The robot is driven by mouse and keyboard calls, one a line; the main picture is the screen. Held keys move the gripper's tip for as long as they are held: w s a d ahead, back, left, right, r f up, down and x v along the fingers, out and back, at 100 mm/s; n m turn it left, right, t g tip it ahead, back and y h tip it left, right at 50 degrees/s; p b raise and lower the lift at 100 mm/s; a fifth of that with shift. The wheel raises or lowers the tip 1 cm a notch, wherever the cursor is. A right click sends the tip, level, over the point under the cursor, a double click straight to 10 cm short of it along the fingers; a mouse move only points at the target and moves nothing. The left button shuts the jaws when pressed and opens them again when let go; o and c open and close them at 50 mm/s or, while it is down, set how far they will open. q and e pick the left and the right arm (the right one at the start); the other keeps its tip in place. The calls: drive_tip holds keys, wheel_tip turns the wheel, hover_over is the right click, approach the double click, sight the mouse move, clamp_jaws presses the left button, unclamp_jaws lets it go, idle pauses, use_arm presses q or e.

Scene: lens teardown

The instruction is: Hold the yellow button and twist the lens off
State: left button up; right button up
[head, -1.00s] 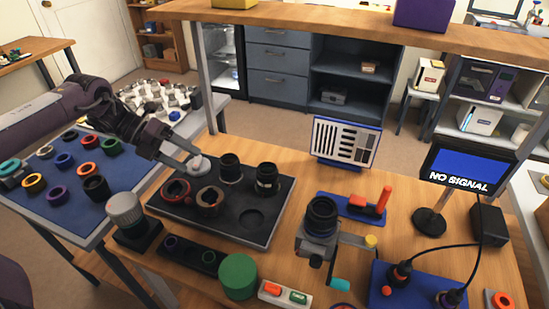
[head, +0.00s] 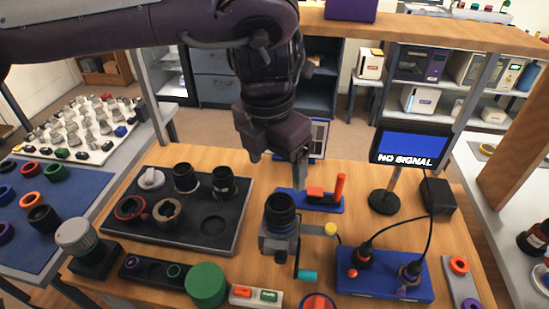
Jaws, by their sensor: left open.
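The black lens (head: 280,208) points upward on a grey camera body (head: 272,242), which is clamped in a fixture on the wooden table. The yellow button (head: 331,229) sits on an arm at the right of the camera body, with a teal handle (head: 306,275) below it. My left gripper (head: 277,170) reaches down from above, behind the lens in the picture. Its fingers are apart with nothing between them, and it does not appear to touch the lens. My right gripper is out of view.
A dark tray (head: 180,240) with lens parts and a round recess lies left of the camera. A blue stand (head: 325,203) with red parts is close behind it. A blue cable box (head: 370,287) and a NO SIGNAL monitor (head: 410,146) stand right. A green cylinder (head: 206,285) is at the front.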

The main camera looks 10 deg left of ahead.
sight(280, 202)
use_arm(q)
drive_tip(key=f, duration=0.4)
drive_tip(key=w+f, duration=0.1)
drive_tip(key=f, duration=0.6)
drive_tip(key=shift+w+d+f, duration=0.15)
drive_tip(key=shift+d+f, duration=0.2)
drive_tip(key=c, duration=1.1)
drive_tip(key=shift+c, duration=0.6)
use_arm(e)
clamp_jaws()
use_arm(q)
drive_tip(key=shift+r, duration=0.1)
